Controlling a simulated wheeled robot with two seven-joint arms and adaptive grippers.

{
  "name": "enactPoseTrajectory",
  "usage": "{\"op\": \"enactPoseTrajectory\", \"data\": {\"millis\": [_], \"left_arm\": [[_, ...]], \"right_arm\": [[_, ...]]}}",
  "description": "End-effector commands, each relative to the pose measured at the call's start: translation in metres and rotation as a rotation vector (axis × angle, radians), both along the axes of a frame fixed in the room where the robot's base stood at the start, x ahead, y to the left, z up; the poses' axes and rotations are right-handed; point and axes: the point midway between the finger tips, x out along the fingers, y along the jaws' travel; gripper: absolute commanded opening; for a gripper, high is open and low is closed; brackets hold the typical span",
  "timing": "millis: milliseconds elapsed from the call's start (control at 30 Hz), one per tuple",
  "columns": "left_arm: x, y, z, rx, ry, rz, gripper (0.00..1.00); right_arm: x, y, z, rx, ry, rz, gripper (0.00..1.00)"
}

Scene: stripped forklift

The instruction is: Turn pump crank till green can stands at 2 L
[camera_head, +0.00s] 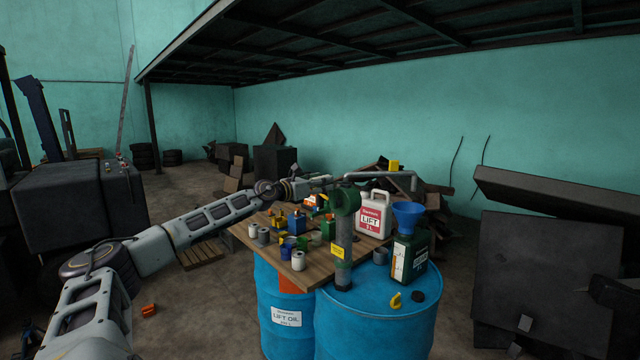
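The pump (344,203) has a green head on a grey column with a yellow label and stands on the blue drum at the right. Its grey outlet pipe (385,175) reaches right, above the white jug. The dark green can (402,262) stands on the drum with a blue funnel (408,213) in its top. Its scale is too small to read. My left gripper (318,184) is at the left of the pump head, by the crank side. The crank is hard to make out, and I cannot tell whether the fingers hold it.
A wooden board (272,262) on the drums carries several small cans and coloured items. A white jug (373,213) marked LIFT stands behind the can.

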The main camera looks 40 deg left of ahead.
Motion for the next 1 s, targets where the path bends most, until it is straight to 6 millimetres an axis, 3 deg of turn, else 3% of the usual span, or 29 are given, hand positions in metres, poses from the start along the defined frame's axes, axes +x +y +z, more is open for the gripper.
{"op": "enactPoseTrajectory", "data": {"millis": [567, 1000], "left_arm": [[0.0, 0.001, 0.008, 0.001, -0.005, 0.002, 0.5], [0.0, 0.001, 0.025, 0.002, -0.005, 0.003, 0.5]], "right_arm": [[0.0, 0.001, 0.0, 0.001, 0.0, -0.001, 0.4], [0.0, 0.002, 0.0, 0.001, 0.0, -0.001, 0.4]]}}
